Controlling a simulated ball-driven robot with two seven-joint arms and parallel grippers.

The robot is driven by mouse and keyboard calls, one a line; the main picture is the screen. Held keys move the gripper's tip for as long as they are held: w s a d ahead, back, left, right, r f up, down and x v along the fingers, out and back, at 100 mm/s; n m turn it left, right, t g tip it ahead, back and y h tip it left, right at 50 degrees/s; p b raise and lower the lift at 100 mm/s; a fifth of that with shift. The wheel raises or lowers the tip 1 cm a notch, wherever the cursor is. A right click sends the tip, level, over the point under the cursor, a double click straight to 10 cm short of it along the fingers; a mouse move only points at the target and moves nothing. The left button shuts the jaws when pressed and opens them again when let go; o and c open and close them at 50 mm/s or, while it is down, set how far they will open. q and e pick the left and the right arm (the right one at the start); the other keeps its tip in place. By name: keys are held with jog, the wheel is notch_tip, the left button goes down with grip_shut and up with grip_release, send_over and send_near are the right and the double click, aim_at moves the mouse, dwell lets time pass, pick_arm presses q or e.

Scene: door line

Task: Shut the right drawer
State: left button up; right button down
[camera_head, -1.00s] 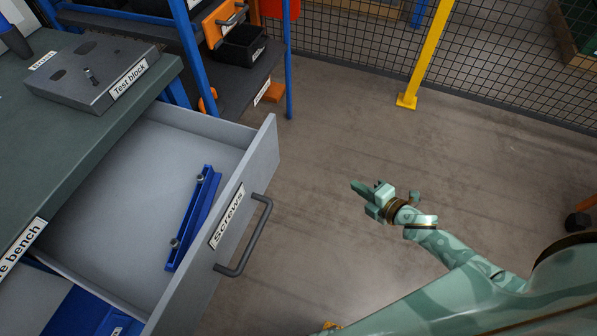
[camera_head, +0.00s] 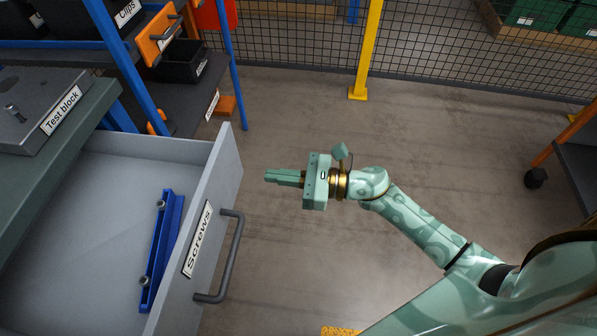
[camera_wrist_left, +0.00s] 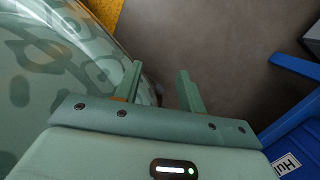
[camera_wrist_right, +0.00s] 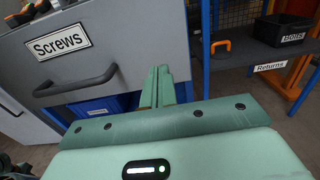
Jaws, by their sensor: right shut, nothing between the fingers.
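The right drawer is the grey one labelled "Screws" (camera_head: 198,238), pulled well out of the bench in the head view. Its dark bar handle (camera_head: 232,255) is on the front panel, and it also shows in the right wrist view (camera_wrist_right: 75,85). A blue rail-like part (camera_head: 162,250) lies inside the drawer. My right gripper (camera_head: 268,177) is shut and empty, to the right of the drawer front, apart from it, fingers pointing left towards it. My left gripper (camera_wrist_left: 157,85) shows only in its wrist view, open and empty, over the floor.
The green bench top (camera_head: 60,165) bears a grey test block (camera_head: 35,105). A blue-framed shelf (camera_head: 235,80) with a black bin (camera_head: 175,65) stands behind the drawer. A yellow post (camera_head: 366,50) and mesh fence are at the back.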

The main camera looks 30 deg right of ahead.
aim_at(233, 171)
jog(key=x, duration=0.5)
jog(key=shift+w+a+f+b, duration=0.1)
jog(key=shift+w+a+b, duration=0.15)
jog(key=shift+a+b, duration=0.1)
jog(key=shift+w+a, duration=0.25)
jog(key=shift+a, duration=0.1)
pick_arm(q)
jog(key=shift+w+a+f, duration=0.3)
jog(key=shift+a, duration=0.25)
